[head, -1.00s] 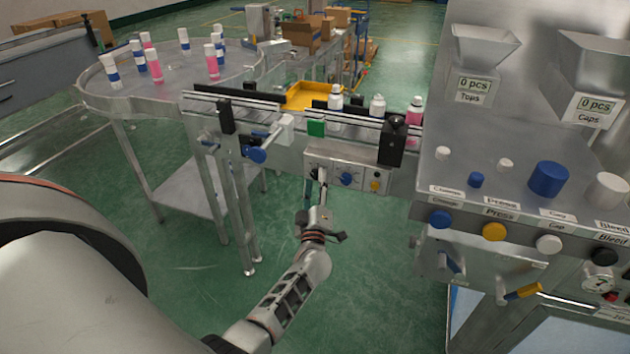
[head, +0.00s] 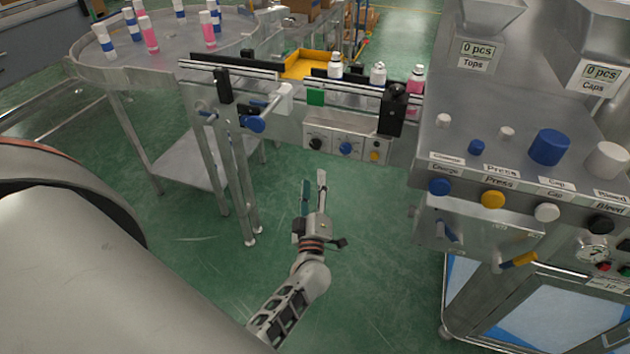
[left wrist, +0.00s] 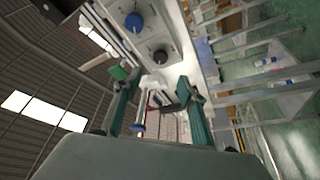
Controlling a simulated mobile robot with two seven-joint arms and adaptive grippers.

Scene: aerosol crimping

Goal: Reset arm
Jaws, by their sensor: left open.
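My left gripper (head: 314,190) is open and empty in the head view. It hangs over the green floor, below and in front of the conveyor's control box (head: 345,145), apart from it. The control box carries a black, a blue and a yellow knob. In the left wrist view, the two fingers of the left gripper (left wrist: 160,95) stand apart with nothing between them, and the control box with its blue knob (left wrist: 134,22) shows beyond them. My right gripper is not in either view.
A conveyor (head: 290,72) with several bottles runs behind the gripper. A round table (head: 110,72) with bottles stands at the left. The crimping machine (head: 480,110), with buttons and hoppers, stands at the right. The floor (head: 370,240) below the gripper is clear.

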